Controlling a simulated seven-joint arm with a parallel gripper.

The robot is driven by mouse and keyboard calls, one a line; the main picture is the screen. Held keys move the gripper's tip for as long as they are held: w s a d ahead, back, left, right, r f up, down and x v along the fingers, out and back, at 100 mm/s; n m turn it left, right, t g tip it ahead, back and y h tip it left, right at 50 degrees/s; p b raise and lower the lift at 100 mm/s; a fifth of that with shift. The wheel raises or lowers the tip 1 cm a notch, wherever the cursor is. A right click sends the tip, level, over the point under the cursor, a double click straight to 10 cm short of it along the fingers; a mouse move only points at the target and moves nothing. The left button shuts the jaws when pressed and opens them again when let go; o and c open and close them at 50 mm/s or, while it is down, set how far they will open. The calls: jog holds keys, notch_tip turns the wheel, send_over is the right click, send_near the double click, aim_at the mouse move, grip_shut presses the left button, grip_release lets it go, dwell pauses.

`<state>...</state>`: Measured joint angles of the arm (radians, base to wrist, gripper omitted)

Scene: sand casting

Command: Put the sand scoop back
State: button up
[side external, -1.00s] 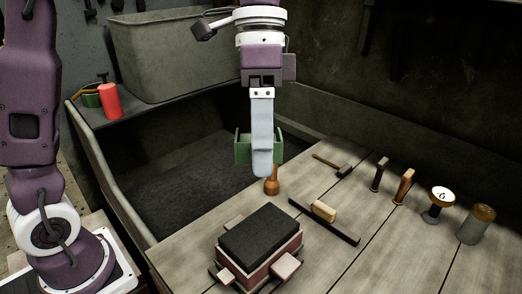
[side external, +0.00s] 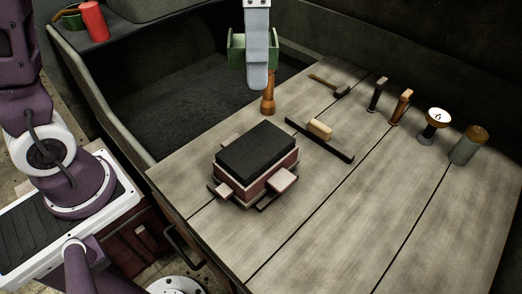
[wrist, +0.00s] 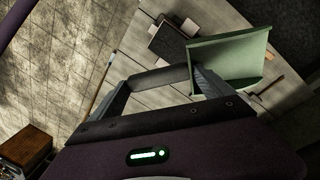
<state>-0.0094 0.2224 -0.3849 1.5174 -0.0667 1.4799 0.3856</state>
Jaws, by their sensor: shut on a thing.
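My gripper (side external: 257,84) hangs above the back left of the bench, fingers pointing down. It is shut on the handle of the green sand scoop (side external: 238,49). In the side view the scoop's green tray shows behind the fingers, and its handle is hidden. In the wrist view the handle (wrist: 158,78) lies across between the fingertips, and the green tray (wrist: 228,59) sticks out to the right. The scoop is in the air.
The sand bin (side external: 160,118) lies behind and left of the bench (side external: 320,215). A mould box (side external: 257,150), a brown wooden piece (side external: 268,102), a dark bar with a block (side external: 320,130) and several tools stand on the bench. A red can (side external: 94,21) is on the back-left ledge. The bench front is clear.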

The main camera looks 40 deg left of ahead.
jog(key=s+d+f+m+g+y, duration=0.1)
jog(key=s+d+f+m, duration=0.1)
jog(key=d+f+m, duration=0.45)
jog(key=s+d+f+m, duration=0.2)
jog(key=d+f+m, duration=0.1)
jog(key=d+f, duration=0.6)
jog(key=f, duration=0.3)
jog(key=d+f, duration=0.1)
jog(key=f, duration=0.4)
jog(key=shift+w+d+f, duration=0.15)
jog(key=shift+d+f, duration=0.15)
jog(key=o, duration=1.6)
jog(key=shift+f, duration=0.1)
notch_tip(320, 180, up, 12)
jog(key=w, duration=0.2)
jog(key=shift+w, duration=0.3)
